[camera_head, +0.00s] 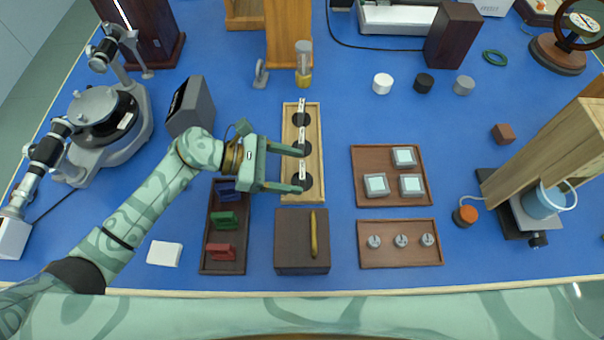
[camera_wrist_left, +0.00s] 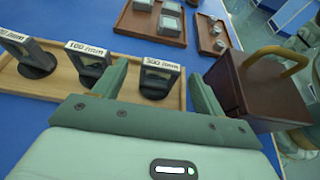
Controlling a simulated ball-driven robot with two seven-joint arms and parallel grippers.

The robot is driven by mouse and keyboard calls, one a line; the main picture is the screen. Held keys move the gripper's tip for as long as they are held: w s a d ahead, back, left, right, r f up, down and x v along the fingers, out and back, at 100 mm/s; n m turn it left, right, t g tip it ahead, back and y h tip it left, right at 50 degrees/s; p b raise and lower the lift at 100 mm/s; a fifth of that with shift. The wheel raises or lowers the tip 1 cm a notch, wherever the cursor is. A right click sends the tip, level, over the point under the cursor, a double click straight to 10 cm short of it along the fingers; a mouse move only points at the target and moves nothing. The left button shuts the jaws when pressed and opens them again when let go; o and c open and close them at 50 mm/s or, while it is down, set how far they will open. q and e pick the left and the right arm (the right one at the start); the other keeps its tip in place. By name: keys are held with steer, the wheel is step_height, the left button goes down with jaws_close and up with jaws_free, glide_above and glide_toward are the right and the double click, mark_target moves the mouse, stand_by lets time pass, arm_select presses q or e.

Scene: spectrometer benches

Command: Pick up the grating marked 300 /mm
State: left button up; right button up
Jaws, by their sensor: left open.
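The grating marked 300 /mm (camera_wrist_left: 160,68) stands upright in a dark frame on a round black base, at the near end of a pale wooden tray (camera_head: 287,130). In the head view its base (camera_head: 302,181) is partly covered by my gripper. My left gripper (camera_head: 301,171) is open, its fingers pointing right over the tray. In the left wrist view its two fingers (camera_wrist_left: 159,75) appear on either side of the 300 /mm grating; I cannot tell whether they touch it. The grating marked 100 /mm (camera_wrist_left: 87,58) stands beside it, and another farther along.
A dark box with a brass handle (camera_head: 290,250) stands just nearer than the tray. A brown tray of coloured holders (camera_head: 222,263) lies below my left wrist. Two brown trays (camera_head: 366,195) with small parts lie to the right.

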mark_target(302, 173)
arm_select(q)
steer(key=x, duration=0.3)
steer(key=shift+f, duration=0.15)
steer(key=c, duration=1.1)
